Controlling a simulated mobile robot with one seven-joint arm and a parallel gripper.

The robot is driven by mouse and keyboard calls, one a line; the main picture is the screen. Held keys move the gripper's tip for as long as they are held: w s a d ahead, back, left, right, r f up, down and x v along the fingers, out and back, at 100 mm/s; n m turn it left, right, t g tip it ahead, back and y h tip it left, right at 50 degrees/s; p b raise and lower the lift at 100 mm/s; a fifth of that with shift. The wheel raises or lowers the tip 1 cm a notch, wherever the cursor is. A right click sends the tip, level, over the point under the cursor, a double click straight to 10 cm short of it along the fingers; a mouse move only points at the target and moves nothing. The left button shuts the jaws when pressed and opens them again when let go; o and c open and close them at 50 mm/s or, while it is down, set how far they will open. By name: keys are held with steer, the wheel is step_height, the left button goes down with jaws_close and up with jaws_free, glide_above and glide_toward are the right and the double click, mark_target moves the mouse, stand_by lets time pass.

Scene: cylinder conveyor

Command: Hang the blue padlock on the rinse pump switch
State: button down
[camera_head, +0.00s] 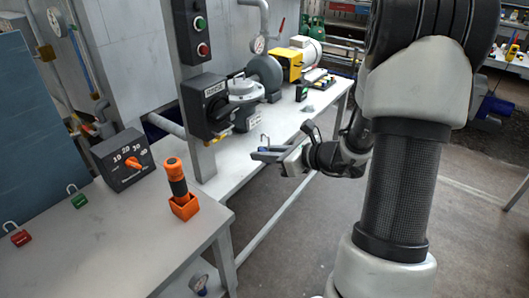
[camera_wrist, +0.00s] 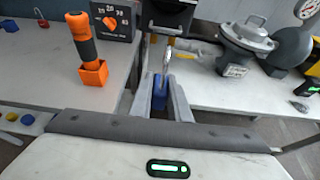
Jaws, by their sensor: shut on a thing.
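The blue padlock (camera_wrist: 159,97) is between my gripper's fingers (camera_wrist: 166,98) in the wrist view, its silver shackle (camera_wrist: 168,57) pointing up and away from me. In the head view my gripper (camera_head: 272,153) holds the padlock in front of the white bench, right of the grey post, and little of the padlock's blue body shows. The shackle appears apart from the switch in the head view.
A red padlock (camera_head: 21,238) and a green padlock (camera_head: 77,199) lie on the left table. A black dial box (camera_head: 124,159) and an orange-handled tool in an orange holder (camera_head: 184,205) stand there too. A grey valve (camera_head: 245,90) and pump parts occupy the bench behind.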

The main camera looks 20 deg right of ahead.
steer(key=w+a+b, duration=0.2)
steer(key=w+a, duration=0.3)
steer(key=w, duration=0.3)
steer(key=shift+a, duration=0.4)
steer(key=shift+w+a, duration=0.1)
steer(key=shift+w, duration=0.05)
stand_by(1.3)
steer(key=shift+w+a+b, duration=0.5)
steer(key=shift+w+a, duration=0.35)
steer(key=shift+w, duration=0.3)
steer(key=shift+w+a+r, duration=0.35)
steer(key=shift+a+r, duration=0.2)
steer(key=shift+a, duration=0.1)
stand_by(0.7)
steer(key=shift+s+d+f+b, duration=0.3)
steer(key=shift+s+d+b, duration=0.05)
steer(key=shift+d, duration=0.1)
stand_by(0.4)
steer(key=shift+d, duration=0.1)
